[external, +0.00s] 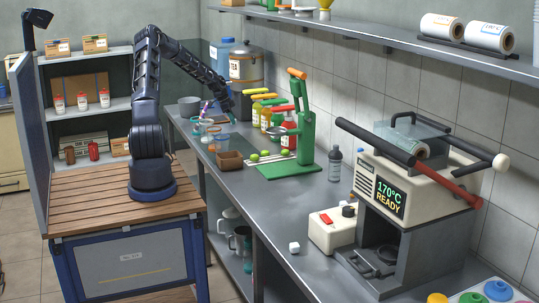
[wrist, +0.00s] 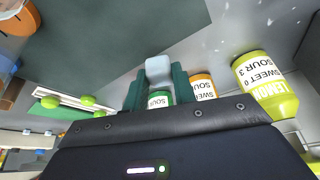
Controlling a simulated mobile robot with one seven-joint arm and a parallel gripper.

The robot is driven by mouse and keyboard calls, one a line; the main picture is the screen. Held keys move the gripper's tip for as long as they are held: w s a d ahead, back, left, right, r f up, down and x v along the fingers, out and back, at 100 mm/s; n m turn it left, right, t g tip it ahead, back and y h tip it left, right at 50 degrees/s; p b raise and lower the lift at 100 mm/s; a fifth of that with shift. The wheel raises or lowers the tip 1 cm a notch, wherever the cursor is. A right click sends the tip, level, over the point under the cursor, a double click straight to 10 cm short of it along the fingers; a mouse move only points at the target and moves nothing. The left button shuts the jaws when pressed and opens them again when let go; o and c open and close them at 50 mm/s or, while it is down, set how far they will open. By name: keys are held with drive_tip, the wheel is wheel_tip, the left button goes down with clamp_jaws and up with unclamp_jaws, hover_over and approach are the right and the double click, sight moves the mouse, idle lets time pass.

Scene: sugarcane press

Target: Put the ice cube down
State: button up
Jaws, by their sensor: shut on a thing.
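My gripper (wrist: 158,82) is shut on a pale, translucent ice cube (wrist: 158,68), which sits between the dark green fingertips in the wrist view. In the external view my gripper (external: 229,108) is over the far part of the steel counter, near the cups and bottles. The held cube cannot be made out there. A small white cube (external: 294,247) lies on the counter near the front edge, left of the cream box with a red switch; I cannot tell whether it is ice.
Limes (wrist: 50,102) lie on a white rack. A green hand press (external: 305,130) and brown box (external: 229,160) stand nearby. The counter (external: 262,208) is bare in the middle. A hot press (external: 405,190) stands at the right.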

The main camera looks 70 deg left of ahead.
drive_tip(key=shift+f, duration=3.65)
drive_tip(key=o, duration=0.9)
drive_tip(key=shift+f, duration=0.1)
drive_tip(key=shift+o, duration=0.2)
drive_tip(key=v, duration=1.2)
drive_tip(key=shift+d, duration=0.1)
